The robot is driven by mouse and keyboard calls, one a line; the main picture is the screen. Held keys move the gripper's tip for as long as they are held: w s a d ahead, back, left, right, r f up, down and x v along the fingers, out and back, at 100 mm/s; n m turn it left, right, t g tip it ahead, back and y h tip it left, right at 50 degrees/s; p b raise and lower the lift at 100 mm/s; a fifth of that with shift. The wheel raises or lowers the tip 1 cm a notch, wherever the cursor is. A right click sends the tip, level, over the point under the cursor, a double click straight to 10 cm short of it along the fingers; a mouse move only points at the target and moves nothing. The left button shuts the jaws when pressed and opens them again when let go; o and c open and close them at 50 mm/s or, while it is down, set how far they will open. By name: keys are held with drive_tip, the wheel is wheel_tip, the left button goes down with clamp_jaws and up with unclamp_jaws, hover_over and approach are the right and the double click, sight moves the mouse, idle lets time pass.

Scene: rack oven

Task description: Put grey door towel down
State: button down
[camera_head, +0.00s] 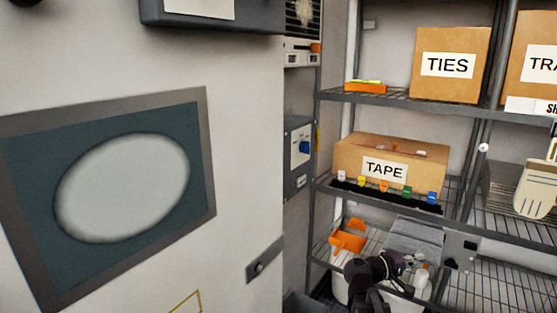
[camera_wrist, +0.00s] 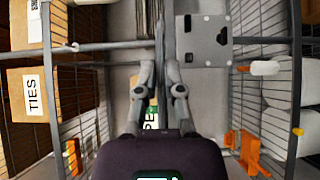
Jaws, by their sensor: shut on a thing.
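My gripper (camera_head: 398,264) reaches in at the lower shelf of the rack in the head view. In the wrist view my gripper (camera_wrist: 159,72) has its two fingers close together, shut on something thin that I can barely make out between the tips. A grey, flat, cloth-like piece (camera_head: 414,238) shows right behind and above my gripper in the head view. It looks like the grey door towel, but its outline is unclear. Whether it touches the shelf is hidden.
A wire rack holds a TAPE box (camera_head: 390,158) and a TIES box (camera_head: 452,62). Orange brackets (camera_head: 347,241) lie on the lower shelf. A grey plate with dark holes (camera_head: 462,251) is beside my gripper, also in the wrist view (camera_wrist: 206,42). A large pale door panel (camera_head: 245,130) fills the left.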

drive_tip(key=shift+r+p, duration=3.05)
drive_tip(key=shift+r, duration=0.55)
drive_tip(key=shift+s+f, duration=0.1)
drive_tip(key=shift+s, duration=0.05)
